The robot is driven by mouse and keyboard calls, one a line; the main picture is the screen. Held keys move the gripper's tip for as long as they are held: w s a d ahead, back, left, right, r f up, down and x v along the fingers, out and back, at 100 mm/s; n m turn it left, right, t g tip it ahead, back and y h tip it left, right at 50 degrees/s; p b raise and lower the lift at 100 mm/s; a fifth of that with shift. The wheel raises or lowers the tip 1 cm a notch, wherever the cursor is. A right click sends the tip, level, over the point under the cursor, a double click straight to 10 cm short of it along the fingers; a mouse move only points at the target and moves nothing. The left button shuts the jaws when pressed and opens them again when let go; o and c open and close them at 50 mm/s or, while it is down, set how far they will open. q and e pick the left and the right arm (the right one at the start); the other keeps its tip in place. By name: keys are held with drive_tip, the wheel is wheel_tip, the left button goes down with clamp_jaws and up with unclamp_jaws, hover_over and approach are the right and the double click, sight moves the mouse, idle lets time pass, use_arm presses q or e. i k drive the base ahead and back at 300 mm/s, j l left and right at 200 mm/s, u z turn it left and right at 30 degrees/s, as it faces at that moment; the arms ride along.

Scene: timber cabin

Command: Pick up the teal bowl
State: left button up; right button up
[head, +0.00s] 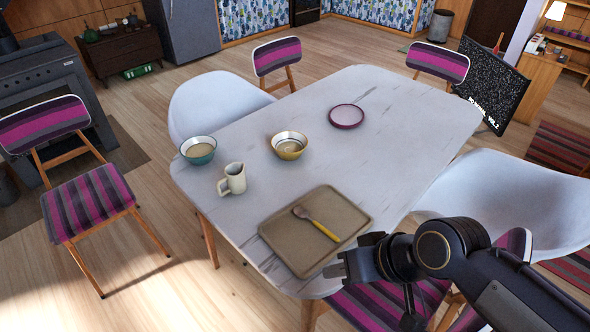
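The teal bowl (199,156) stands upright at the left edge of the white table (400,120), its inside pale and its outer wall teal. A cream jug (232,180) stands close to its lower right, apart from it. My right gripper (338,269) is over the table's near edge, beside the tray's lower right corner and well away from the bowl. I cannot make out whether its fingers are apart; nothing shows held in it. My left gripper is not in view.
A yellow bowl (289,150) and a magenta plate (346,116) stand further right on the table. A brown tray (300,258) holds a spoon (318,224) with a yellow handle. Chairs surround the table, including a striped one (88,205) at left. The table's far right is clear.

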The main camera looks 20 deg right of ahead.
sight(198, 150)
drive_tip(key=i+j, duration=0.1)
drive_tip(key=j, duration=0.25)
drive_tip(key=i+j, duration=0.1)
drive_tip(key=j, duration=0.3)
drive_tip(key=i+j, duration=0.1)
drive_tip(key=j, duration=0.25)
drive_tip(key=i+j, duration=0.1)
drive_tip(key=j, duration=0.3)
drive_tip(key=i+l, duration=0.15)
drive_tip(key=i, duration=0.3)
drive_tip(key=i+l, duration=0.15)
drive_tip(key=i, duration=0.25)
